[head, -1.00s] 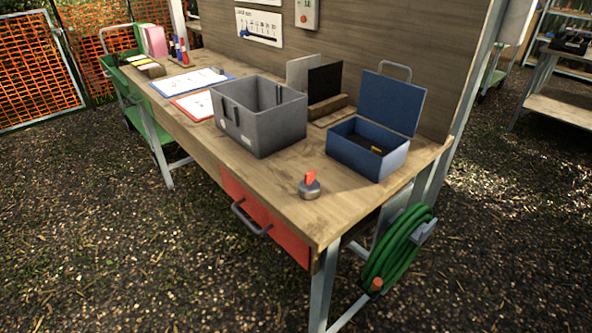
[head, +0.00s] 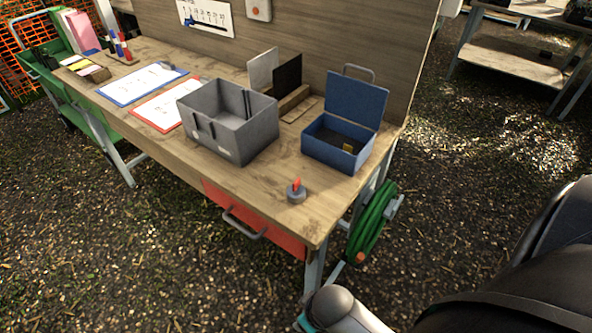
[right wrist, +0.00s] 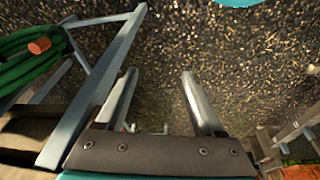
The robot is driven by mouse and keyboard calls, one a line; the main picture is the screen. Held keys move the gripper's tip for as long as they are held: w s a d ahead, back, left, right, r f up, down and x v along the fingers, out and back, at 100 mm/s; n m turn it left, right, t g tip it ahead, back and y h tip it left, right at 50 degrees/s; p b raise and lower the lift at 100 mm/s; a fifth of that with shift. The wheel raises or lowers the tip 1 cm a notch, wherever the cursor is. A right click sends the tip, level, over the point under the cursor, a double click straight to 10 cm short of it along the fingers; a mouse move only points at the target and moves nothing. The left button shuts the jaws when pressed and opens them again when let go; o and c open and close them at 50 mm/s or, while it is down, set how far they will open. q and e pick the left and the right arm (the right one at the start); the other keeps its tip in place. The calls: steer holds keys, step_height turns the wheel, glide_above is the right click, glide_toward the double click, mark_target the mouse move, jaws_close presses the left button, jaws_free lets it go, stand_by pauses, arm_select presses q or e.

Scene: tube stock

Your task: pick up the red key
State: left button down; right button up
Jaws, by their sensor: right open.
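The red key (head: 296,184) stands upright in a small round grey holder (head: 296,196) near the front right corner of the wooden workbench (head: 190,160). In the right wrist view my right gripper (right wrist: 157,75) is open and empty, pointing down over the ground beside the bench. The key does not show in that view. In the head view my right arm is at the lower right, and its gripper is not clearly seen. My left gripper is not in view.
A grey bin (head: 247,140) and an open blue box (head: 338,155) stand behind the key. A red drawer (head: 280,236) is below the benchtop. A green hose (head: 371,220) hangs at the bench's right end, also in the right wrist view (right wrist: 25,60). Ground to the right is clear.

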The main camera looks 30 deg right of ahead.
steer(key=w+d+r+t+h+p, duration=0.1)
steer(key=w+r+p, duration=0.15)
steer(key=r, duration=0.75)
steer(key=w+d+r+t+p, duration=0.1)
steer(key=w+r+t+p, duration=0.15)
steer(key=r, duration=0.65)
steer(key=w+d+r+n+t+h+p, duration=0.1)
steer(key=w+r+n+t, duration=0.25)
steer(key=w+r, duration=0.45)
steer(key=w+d+r+n+t, duration=0.15)
steer(key=w+r+t, duration=0.35)
steer(key=r, duration=0.6)
steer(key=w+a+r+n+t+y, duration=0.2)
steer(key=a+r+n+y, duration=0.95)
steer(key=n, duration=0.75)
steer(key=n+g+h, duration=0.8)
steer(key=n+g, duration=0.5)
steer(key=n, duration=0.1)
glide_toward(297, 180)
steer(key=shift+x, duration=5.25)
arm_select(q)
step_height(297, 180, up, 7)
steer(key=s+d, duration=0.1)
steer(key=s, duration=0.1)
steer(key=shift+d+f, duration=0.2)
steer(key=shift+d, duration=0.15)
arm_select(e)
steer(key=shift+r, duration=0.1)
